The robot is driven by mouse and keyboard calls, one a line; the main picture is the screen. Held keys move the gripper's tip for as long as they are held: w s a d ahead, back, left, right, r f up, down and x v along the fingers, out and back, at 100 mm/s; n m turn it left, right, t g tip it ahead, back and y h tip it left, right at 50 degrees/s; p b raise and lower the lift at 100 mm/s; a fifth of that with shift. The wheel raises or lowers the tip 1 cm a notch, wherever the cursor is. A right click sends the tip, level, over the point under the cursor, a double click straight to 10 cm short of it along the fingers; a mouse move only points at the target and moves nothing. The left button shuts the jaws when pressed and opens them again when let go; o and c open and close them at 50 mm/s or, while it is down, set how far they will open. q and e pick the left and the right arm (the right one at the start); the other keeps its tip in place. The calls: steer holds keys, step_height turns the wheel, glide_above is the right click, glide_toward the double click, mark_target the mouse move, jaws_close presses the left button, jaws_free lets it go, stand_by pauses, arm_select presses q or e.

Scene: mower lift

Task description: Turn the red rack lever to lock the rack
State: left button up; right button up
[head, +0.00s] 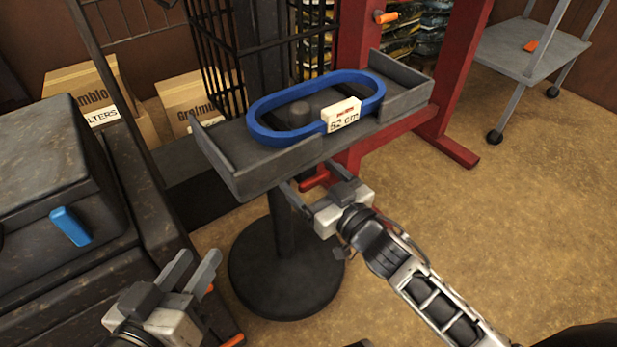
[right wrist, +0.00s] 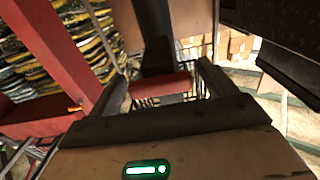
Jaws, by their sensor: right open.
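The red rack lever (head: 314,181) shows as a short red bar under the front edge of the dark grey rack tray (head: 275,170). My right gripper (head: 306,176) is open at the lever, below the tray. In the right wrist view the red lever (right wrist: 162,85) lies across the space between the two open fingers (right wrist: 163,78). I cannot tell whether either finger touches it. My left gripper (head: 200,257) is open and empty at the lower left, away from the lever.
A blue oval band (head: 262,133) with a "52 cm" label (head: 343,116) lies on the tray. A round black base (head: 285,280) stands below. A dark machine with a blue handle (head: 70,226) is at left, a red frame (head: 460,60) behind.

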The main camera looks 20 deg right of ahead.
steer(key=shift+w+a, duration=0.25)
steer(key=shift+w, duration=0.45)
steer(key=c, duration=1)
arm_select(q)
steer(key=shift+w+r, duration=0.1)
steer(key=shift+r, duration=0.2)
